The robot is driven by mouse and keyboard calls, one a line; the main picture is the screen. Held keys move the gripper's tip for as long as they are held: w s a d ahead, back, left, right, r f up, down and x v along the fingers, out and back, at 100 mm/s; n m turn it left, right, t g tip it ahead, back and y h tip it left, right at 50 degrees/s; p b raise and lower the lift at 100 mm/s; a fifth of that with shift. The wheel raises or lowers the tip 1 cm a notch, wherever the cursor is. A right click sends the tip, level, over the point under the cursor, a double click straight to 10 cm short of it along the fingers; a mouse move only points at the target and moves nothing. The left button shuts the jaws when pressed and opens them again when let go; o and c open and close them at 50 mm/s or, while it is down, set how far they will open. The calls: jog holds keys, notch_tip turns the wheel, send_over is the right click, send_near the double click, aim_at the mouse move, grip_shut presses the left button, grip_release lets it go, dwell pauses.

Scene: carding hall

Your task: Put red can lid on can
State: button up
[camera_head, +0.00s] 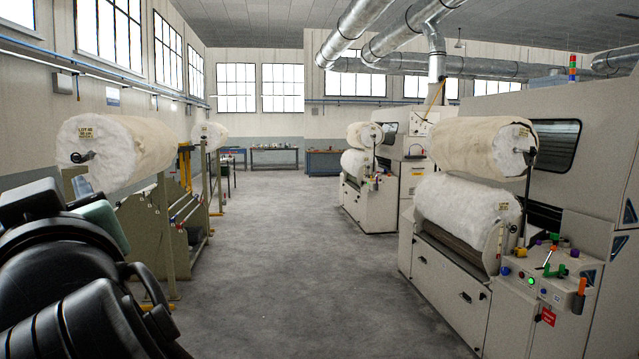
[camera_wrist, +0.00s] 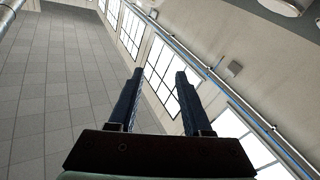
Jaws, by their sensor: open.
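My gripper (camera_wrist: 159,76) shows in the wrist view with its two dark fingers apart and nothing between them. It points up toward the windows and ceiling, away from any work surface. In the head view my black arm fills the lower left, and the fingers cannot be made out there. I cannot pick out the red can lid or the can in either view. Small objects stand on the distant tables, too small to tell apart.
A far bench (camera_head: 274,149) stands by the back wall, with a blue bench (camera_head: 322,163) beside it. A carding machine (camera_head: 442,279) stands at right, with small coloured items on its control ledge. A green frame (camera_head: 148,243) bearing a fibre roll (camera_head: 126,150) stands at left. The grey aisle floor (camera_head: 283,250) between is clear.

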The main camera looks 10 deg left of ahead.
jog(key=s+d+r+m+t+h, duration=0.1)
jog(key=d+m+t+h, duration=0.3)
jog(key=d, duration=0.5)
jog(key=s+d+r+m+t+h, duration=0.1)
jog(key=d+r+m+t+h, duration=0.2)
jog(key=d+t+h, duration=0.3)
jog(key=s+d+r+m+t+h, duration=0.2)
jog(key=d+m+t+h, duration=0.3)
jog(key=d, duration=0.8)
jog(key=shift+d+r+m, duration=0.25)
jog(key=shift+r+m, duration=0.25)
jog(key=shift+r, duration=0.1)
